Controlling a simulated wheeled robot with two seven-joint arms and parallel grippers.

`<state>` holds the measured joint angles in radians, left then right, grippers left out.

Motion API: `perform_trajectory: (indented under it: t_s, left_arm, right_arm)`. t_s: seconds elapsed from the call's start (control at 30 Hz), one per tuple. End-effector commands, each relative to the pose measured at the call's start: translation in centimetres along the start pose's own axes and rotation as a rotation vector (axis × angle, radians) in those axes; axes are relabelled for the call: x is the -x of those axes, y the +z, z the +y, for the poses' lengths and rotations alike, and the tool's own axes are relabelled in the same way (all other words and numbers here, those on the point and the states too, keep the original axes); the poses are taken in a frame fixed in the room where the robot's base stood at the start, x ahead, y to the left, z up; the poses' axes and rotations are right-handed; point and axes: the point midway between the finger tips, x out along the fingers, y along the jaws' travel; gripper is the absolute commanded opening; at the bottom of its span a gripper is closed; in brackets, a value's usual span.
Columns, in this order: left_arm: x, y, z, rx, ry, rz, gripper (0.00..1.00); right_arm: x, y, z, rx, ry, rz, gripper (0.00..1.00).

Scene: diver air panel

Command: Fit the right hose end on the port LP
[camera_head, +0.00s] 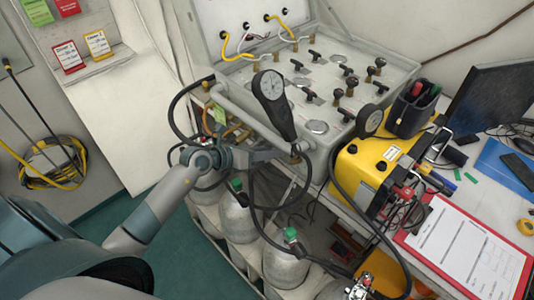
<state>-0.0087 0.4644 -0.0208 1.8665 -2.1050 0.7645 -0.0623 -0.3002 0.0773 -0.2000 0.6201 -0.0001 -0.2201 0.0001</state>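The grey air panel (333,88) stands open on the table, with rows of dark knobs and fittings on its face. I cannot read which port is LP. A dark gauge (270,86) with a tapered dark body stands up at the panel's front left edge, and a black hose hangs below it. My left gripper (285,155) reaches in from the left at the panel's front edge, just under the gauge body, near the black hose (253,192). Its fingertips are small and partly hidden, so its grip is unclear. I cannot tell which hose end is the right one. My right gripper does not show.
Grey cylinders (238,220) with green valve tops stand below the table's front. A yellow case (358,168) with a round gauge sits right of the panel. A red clipboard (463,243) and a monitor (490,92) are farther right. Loose black hoses cross the front.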

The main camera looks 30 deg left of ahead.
Motion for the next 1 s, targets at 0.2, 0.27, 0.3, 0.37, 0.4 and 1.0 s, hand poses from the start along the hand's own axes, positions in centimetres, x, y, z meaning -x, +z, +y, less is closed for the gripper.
perform_trajectory:
  t_s: [0.2, 0.27, 0.3, 0.37, 0.4, 1.0]
  left_arm:
    - [0.0, -0.2, 0.0, 0.001, 0.001, 0.004, 0.43]
    - [0.0, -0.3, 0.1, 0.001, 0.001, 0.006, 0.43]
    - [0.0, -0.3, 0.1, 0.001, 0.001, 0.006, 0.43]
    - [0.1, -0.3, 0.1, 0.001, 0.001, 0.006, 0.43]
    - [0.2, -0.3, 0.1, 0.001, 0.001, 0.006, 0.43]
    - [8.5, -0.5, 0.3, -0.003, 0.003, 0.008, 0.43]
  right_arm:
    - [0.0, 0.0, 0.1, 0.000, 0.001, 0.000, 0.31]
    - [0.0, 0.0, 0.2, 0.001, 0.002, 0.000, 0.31]
    - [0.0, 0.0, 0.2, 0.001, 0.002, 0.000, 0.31]
    - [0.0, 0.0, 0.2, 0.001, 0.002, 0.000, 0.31]
    - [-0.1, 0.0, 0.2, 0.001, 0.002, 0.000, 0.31]
    - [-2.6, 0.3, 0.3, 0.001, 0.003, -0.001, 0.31]
